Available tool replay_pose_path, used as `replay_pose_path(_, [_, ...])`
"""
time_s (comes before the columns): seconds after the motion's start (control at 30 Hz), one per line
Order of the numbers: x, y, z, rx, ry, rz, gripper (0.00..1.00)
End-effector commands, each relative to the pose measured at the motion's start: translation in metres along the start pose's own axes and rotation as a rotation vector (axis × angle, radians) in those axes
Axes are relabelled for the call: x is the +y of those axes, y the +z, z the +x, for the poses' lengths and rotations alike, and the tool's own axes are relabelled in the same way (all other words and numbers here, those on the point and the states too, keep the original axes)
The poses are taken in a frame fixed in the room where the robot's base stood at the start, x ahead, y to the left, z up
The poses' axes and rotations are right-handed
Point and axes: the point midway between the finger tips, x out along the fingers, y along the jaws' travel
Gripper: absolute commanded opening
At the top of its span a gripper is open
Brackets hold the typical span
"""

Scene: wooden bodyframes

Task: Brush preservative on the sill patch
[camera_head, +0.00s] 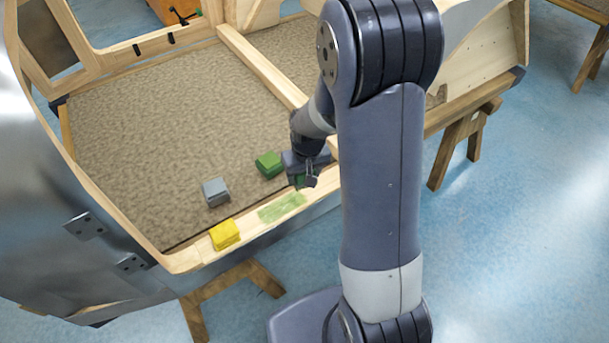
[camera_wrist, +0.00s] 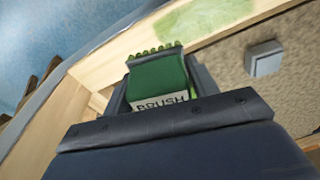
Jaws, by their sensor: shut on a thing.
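My gripper (camera_head: 304,182) is shut on a green brush (camera_wrist: 158,82) with a pale label reading BRUSH. The brush's light green bristle end points away from my wrist in the wrist view. The sill patch (camera_head: 282,208) is a pale green stained area on the wooden sill, just left of and below my gripper. The patch also shows at the top of the wrist view (camera_wrist: 200,14). The brush is apart from the patch in the wrist view.
A yellow block (camera_head: 225,235) sits on the sill left of the patch. A raised wooden bar (camera_head: 262,66) crosses the panel. Wooden trestle legs (camera_head: 235,290) stand below.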

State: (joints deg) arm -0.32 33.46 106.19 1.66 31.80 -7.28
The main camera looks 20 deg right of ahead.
Motion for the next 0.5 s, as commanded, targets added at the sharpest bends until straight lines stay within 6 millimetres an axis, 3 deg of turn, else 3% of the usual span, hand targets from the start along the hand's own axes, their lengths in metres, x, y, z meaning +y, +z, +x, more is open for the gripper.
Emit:
replay_pose_path(0.2, [0.0, -0.004, -0.021, 0.0, 0.0, 0.0, 0.34])
replay_pose_path(0.5, [0.0, -0.005, -0.022, 0.0, 0.0, 0.0, 0.34])
